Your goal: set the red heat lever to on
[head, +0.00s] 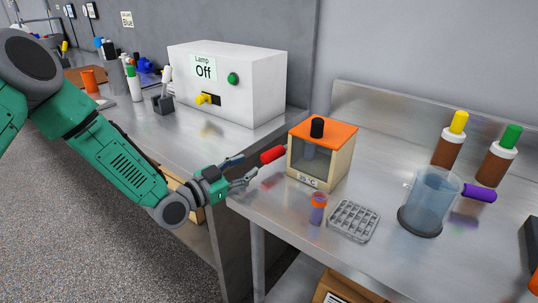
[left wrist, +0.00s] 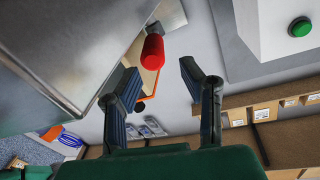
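The red heat lever (head: 272,155) sticks out from the left side of a small tan box (head: 322,160) with an orange lid and a black knob. My left gripper (head: 247,168) is open and empty, just left of the lever's end. In the left wrist view the red lever (left wrist: 153,48) lies beyond the fingertips of the open gripper (left wrist: 160,76), nearer the left finger, with no clear contact. My right gripper is in neither view.
A white lamp box (head: 220,85) reading "Off" stands behind on the other bench. On the metal table are an orange-capped vial (head: 318,210), a grey rack (head: 353,221), a clear beaker (head: 432,195) and brown bottles (head: 447,150). The table's front left edge lies below the gripper.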

